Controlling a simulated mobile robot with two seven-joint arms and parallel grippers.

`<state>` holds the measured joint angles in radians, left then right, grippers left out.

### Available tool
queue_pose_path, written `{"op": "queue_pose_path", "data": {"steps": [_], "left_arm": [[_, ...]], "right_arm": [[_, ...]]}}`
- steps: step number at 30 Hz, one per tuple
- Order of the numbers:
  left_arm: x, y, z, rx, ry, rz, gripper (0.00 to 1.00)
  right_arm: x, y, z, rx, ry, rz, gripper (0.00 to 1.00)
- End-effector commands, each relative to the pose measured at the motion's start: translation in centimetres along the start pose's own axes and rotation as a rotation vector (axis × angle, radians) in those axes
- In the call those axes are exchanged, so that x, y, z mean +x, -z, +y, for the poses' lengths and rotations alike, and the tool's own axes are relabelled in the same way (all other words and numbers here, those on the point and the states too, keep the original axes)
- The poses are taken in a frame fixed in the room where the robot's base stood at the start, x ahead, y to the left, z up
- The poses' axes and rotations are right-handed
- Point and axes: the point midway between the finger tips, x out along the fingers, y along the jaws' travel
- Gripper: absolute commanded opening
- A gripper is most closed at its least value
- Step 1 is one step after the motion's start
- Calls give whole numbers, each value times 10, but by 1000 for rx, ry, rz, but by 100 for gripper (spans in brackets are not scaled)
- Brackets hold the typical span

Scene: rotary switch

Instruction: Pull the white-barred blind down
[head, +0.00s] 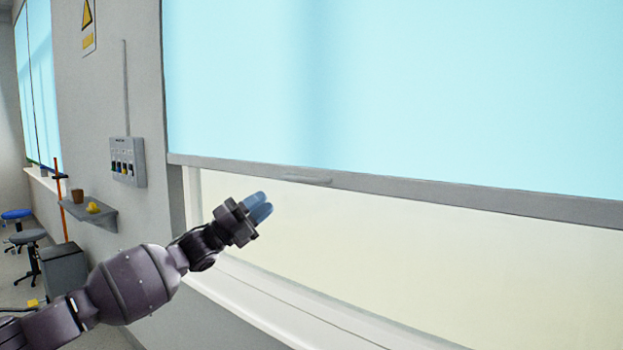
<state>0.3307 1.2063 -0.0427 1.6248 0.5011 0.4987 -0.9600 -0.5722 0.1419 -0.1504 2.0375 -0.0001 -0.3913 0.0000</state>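A large light-blue blind (430,90) covers the upper part of the window. Its bottom bar (450,193) looks pale grey and carries a small handle (307,180) near its left end. Below the bar a strip of pale window pane shows. My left gripper (262,203) is below and to the left of the handle in the picture, apart from it. Its two blue fingertips lie together with no clear gap, and nothing shows between them. My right gripper is out of view.
A switch panel (128,162) is on the wall left of the blind. A small shelf (90,212) holds a brown cup (77,195) and a yellow object (94,207). A white sill (270,300) runs below the window. Stools (28,236) and another blue-covered window are far left.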

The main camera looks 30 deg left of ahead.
Motion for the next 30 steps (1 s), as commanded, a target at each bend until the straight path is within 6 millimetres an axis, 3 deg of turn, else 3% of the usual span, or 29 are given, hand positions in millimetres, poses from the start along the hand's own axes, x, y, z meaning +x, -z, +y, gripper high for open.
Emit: {"op": "queue_pose_path", "data": {"steps": [6, 21, 30], "left_arm": [[14, 0, 1, 4, 0, 0, 25], [75, 0, 1, 2, -1, -1, 25], [101, 0, 2, 2, -3, -2, 25]], "right_arm": [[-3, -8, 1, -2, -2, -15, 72], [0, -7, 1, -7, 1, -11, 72], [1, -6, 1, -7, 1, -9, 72]]}}
